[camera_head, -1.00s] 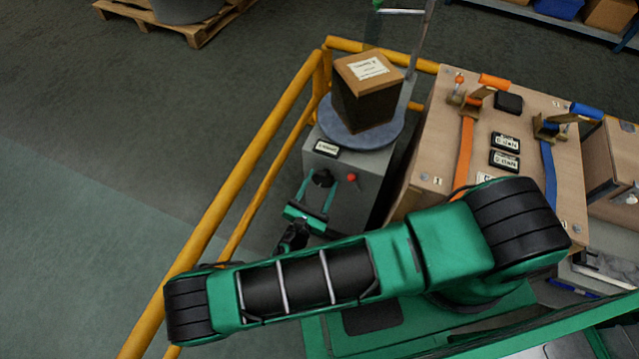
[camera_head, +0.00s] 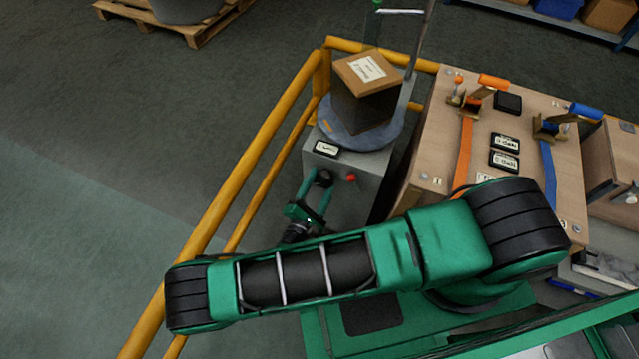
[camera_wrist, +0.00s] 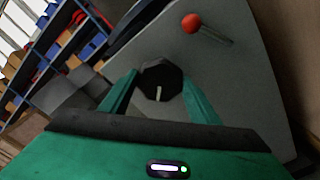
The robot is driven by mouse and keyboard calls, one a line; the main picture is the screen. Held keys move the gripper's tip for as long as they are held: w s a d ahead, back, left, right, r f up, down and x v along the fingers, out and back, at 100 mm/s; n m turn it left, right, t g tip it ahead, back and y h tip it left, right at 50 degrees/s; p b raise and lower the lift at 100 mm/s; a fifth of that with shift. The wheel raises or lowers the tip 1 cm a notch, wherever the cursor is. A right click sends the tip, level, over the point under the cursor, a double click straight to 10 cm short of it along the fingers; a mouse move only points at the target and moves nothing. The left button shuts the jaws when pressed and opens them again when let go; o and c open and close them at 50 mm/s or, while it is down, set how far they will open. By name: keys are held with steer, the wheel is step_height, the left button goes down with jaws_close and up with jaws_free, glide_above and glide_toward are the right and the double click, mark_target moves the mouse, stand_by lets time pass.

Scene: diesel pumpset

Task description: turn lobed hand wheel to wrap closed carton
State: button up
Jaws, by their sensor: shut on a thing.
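The carton (camera_head: 366,92) stands on the round turntable (camera_head: 350,136) on top of a grey machine. Its lower sides look dark and its brown top with a white label is bare. The black lobed hand wheel (camera_wrist: 160,80) is on the machine's front face. In the wrist view it sits between my gripper's two green fingers (camera_wrist: 158,92), which are shut on it. A pale mark shows on the wheel. In the head view, my gripper (camera_head: 318,190) reaches the wheel and partly hides it.
A red knob (camera_head: 351,177) is on the machine front, also in the wrist view (camera_wrist: 191,23). A yellow rail (camera_head: 240,170) runs left of the machine. A wooden bench (camera_head: 430,150) with orange and blue straps stands on the right. Open floor lies beyond the rail.

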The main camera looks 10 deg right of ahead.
steer(key=m, duration=0.6)
steer(key=shift+s+m, duration=0.1)
steer(key=shift+m, duration=0.2)
steer(key=shift+f, duration=0.1)
stand_by(0.4)
steer(key=o, duration=1.1)
steer(key=shift+c, duration=0.2)
